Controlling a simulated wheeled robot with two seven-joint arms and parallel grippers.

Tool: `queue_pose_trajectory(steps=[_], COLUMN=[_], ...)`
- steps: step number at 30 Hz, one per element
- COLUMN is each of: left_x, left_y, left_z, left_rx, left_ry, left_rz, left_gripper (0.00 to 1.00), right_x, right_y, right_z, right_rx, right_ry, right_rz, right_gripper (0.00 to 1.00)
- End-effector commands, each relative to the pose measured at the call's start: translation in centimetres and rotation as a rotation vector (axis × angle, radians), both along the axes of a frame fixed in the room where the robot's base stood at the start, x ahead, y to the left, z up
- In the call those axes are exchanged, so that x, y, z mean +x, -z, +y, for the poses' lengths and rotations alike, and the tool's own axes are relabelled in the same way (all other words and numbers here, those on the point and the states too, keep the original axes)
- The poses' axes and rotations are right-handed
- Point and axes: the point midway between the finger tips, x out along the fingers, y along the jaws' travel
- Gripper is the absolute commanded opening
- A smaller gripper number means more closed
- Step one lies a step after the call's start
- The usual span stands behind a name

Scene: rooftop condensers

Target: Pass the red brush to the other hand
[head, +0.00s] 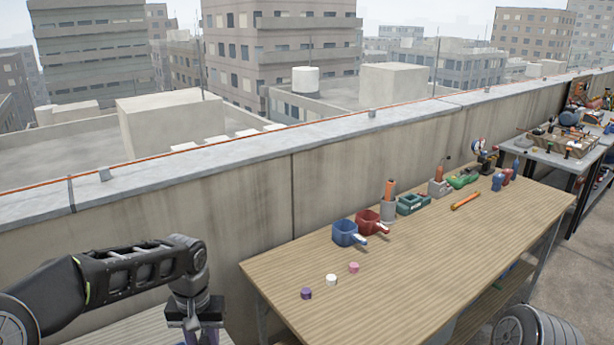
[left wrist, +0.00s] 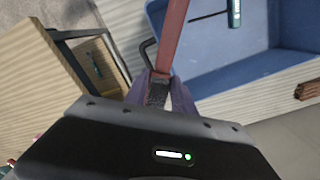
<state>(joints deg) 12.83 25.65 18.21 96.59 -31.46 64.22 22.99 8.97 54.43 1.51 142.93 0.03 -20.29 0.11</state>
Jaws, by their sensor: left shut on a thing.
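My left gripper (head: 198,335) is at the bottom edge of the head view, pointing down to the left of the wooden workbench; its fingertips are cut off there. In the left wrist view its purple fingers (left wrist: 163,92) are shut on the red brush (left wrist: 173,38), a long red shaft with a dark part between the fingers. The far end of the shaft runs out of the top of that view. The brush does not show in the head view. My right gripper is not in view.
A blue bin (left wrist: 205,88) lies beyond the gripper in the wrist view. The workbench (head: 400,290) has a clear front area. It holds a blue scoop (head: 345,232), a red scoop (head: 367,221), small caps and several tools. A parapet wall (head: 230,210) runs behind.

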Motion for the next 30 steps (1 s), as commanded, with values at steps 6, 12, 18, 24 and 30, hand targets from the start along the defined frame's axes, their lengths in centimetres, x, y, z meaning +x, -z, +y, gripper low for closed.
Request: queue_pose_trajectory(steps=[6, 12, 18, 24, 30], left_x=[0.1, 0.1, 0.1, 0.2, 0.1], left_y=[0.0, -0.1, -0.1, -0.3, -1.1], left_z=[-3.0, -3.1, -3.0, -3.5, -6.3], left_rx=[-0.005, -0.005, -0.005, -0.005, -0.005], left_ry=[0.067, 0.068, 0.068, 0.086, 0.195], left_rz=[-0.001, -0.003, -0.003, -0.003, -0.003], left_gripper=[0.00, 0.00, 0.00, 0.00, 0.00], right_x=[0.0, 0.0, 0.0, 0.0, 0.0], right_y=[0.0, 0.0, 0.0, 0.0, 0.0], right_z=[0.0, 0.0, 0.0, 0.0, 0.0], right_rx=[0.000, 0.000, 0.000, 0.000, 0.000], right_ry=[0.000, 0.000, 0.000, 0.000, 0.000], right_rz=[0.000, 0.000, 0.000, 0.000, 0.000], right_gripper=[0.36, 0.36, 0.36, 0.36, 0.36])
